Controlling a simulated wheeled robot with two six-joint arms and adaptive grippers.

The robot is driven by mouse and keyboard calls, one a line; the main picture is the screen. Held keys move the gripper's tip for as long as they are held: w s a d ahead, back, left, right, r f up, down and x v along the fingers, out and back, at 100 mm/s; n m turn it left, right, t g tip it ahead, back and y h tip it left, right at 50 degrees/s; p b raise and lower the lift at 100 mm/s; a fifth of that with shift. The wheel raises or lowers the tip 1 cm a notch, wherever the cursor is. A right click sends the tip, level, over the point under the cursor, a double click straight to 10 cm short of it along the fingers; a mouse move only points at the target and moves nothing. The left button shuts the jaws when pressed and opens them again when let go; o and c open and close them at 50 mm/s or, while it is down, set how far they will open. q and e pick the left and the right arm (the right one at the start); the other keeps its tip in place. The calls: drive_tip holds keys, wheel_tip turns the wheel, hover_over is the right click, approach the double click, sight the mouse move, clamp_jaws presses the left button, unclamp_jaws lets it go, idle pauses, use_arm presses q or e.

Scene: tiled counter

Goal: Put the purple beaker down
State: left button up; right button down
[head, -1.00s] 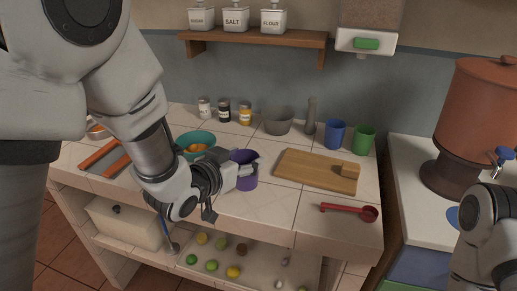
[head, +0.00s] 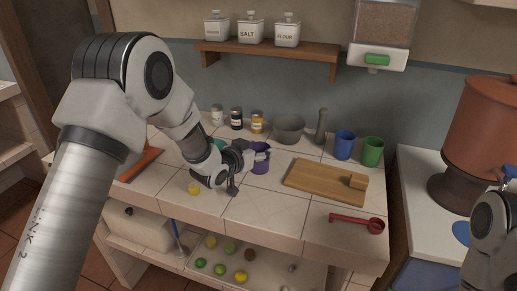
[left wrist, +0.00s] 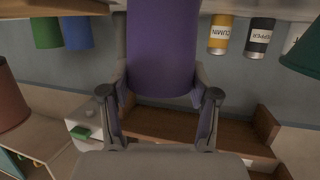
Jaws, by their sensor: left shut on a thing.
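The purple beaker (head: 261,162) is near the middle of the tiled counter in the head view, left of the cutting board. It fills the top middle of the left wrist view (left wrist: 163,45), which appears upside down. My left gripper (head: 250,157) is shut on the beaker from the left, with one finger on each side in the left wrist view (left wrist: 163,82). The beaker looks upright. I cannot tell whether its base touches the counter. My right arm shows at the right edge, but its gripper is out of view.
The cutting board (head: 325,181) lies right of the beaker. A grey bowl (head: 289,129), spice jars (head: 237,119), and blue (head: 344,145) and green (head: 372,151) cups stand behind. A yellow fruit (head: 194,188) lies in front. Bare tiles (head: 265,208) are at the front middle.

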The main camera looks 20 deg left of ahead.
use_arm(q)
drive_tip(key=shift+s+f, duration=0.1)
drive_tip(key=shift+s, duration=0.05)
drive_tip(key=o, duration=1.2)
drive_tip(key=shift+o, duration=0.2)
drive_tip(key=shift+r, duration=0.3)
drive_tip(key=b+v, duration=0.1)
drive_tip(key=v, duration=1.1)
drive_tip(key=shift+b, duration=0.3)
drive_tip(key=shift+f, duration=0.1)
